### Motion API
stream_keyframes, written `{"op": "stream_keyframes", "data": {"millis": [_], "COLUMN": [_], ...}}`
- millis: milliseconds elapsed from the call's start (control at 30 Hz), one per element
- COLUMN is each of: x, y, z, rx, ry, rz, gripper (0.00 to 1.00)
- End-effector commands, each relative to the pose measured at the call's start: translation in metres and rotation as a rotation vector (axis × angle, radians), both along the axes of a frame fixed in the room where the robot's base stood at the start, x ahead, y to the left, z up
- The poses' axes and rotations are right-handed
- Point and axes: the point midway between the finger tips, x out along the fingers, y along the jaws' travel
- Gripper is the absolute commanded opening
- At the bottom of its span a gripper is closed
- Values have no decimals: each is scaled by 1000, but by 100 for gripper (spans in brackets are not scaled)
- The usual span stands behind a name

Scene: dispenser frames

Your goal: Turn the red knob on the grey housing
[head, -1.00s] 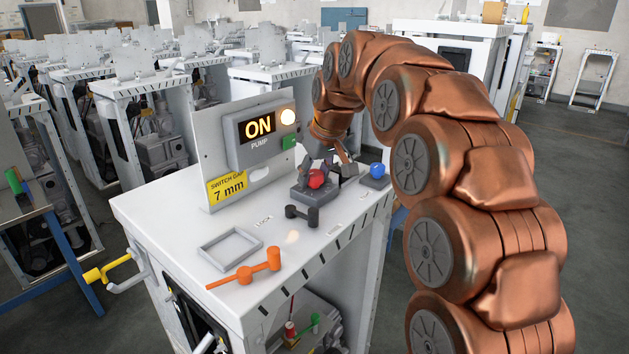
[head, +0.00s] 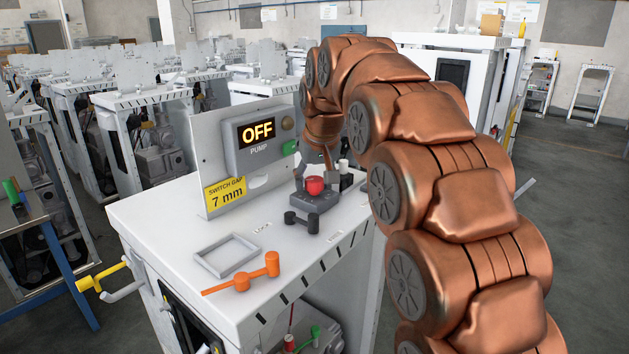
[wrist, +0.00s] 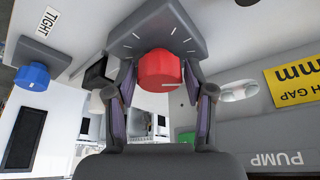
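The red knob (head: 315,185) stands on top of the dark grey housing (head: 318,203) on the white cabinet. In the wrist view the knob (wrist: 161,70) sits between the two fingertips of my gripper (wrist: 160,78), with a white line on its edge. The pads lie close along both sides of the knob and appear to grip it. The grey housing (wrist: 155,28) fills the top middle there. In the head view my gripper comes down from behind the knob and my arm partly hides it. The pump display (head: 257,131) reads OFF and the round lamp beside it is dark.
An orange lever (head: 242,273) and a grey frame (head: 228,256) lie at the cabinet's front left. A black lever piece (head: 301,221) sits just before the housing. A blue knob (wrist: 31,76) is to the left in the wrist view. A panel stands behind the housing.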

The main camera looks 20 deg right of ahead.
Motion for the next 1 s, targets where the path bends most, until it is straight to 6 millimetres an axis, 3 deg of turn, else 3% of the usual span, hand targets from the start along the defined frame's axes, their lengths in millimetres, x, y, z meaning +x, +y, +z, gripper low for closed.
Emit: {"op": "stream_keyframes", "data": {"millis": [333,1000], "x": [-3,-38], "y": [0,0], "z": [9,94], "rx": [0,0], "ry": [-4,-2], "rz": [0,0], "gripper": [53,53]}}
